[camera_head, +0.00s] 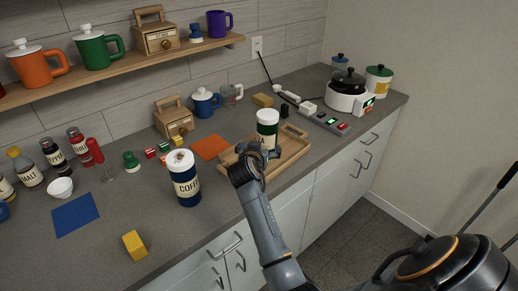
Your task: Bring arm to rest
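One of my arms reaches up from the bottom right, and I take it for the right one. Its gripper (265,154) is at the near side of a white-lidded dark green jar (267,126), by the wooden tray (292,146). The jar stands upright at the tray and its lower part is hidden by the gripper. The fingers are small and dark, so I cannot tell whether they are open, shut or touching the jar. My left gripper is not in view.
A dark blue coffee jar (186,184) stands left of the gripper near the counter edge. A yellow block (135,245), a blue mat (75,214) and an orange mat (211,148) lie on the counter. A white cooker (346,98) stands at the far right. A shelf (120,66) holds mugs.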

